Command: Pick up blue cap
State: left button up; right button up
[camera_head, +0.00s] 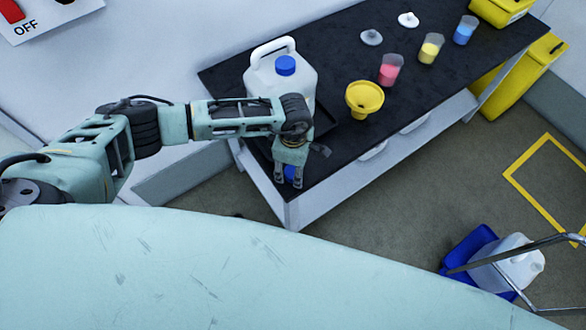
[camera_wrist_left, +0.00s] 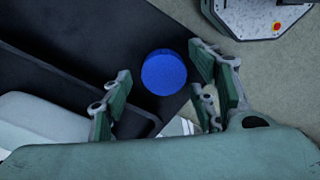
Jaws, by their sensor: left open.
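A round blue cap (camera_head: 290,172) lies on the black bench top near its front corner. My left gripper (camera_head: 288,181) is above it, pointing down, and its fingers partly hide the cap in the head view. In the left wrist view the blue cap (camera_wrist_left: 164,72) shows whole, between the left gripper's spread fingers (camera_wrist_left: 160,92). The left gripper is open and no finger is seen closed on the cap. A second blue cap (camera_head: 286,65) sits on the white jug (camera_head: 262,74) behind the arm. My right gripper is not in view.
The black bench (camera_head: 326,40) also bears a yellow funnel (camera_head: 364,99) and cups with pink (camera_head: 390,70), yellow (camera_head: 431,48) and blue (camera_head: 465,30) contents. A dark tray edge lies near the jug. The bench's front edge is close to the gripper.

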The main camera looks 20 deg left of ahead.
pick_arm(q)
jog(key=shift+f, duration=0.35)
jog(key=shift+c, duration=0.4)
jog(key=c, duration=0.8)
jog(key=shift+r, duration=0.1)
jog(key=shift+c, duration=0.2)
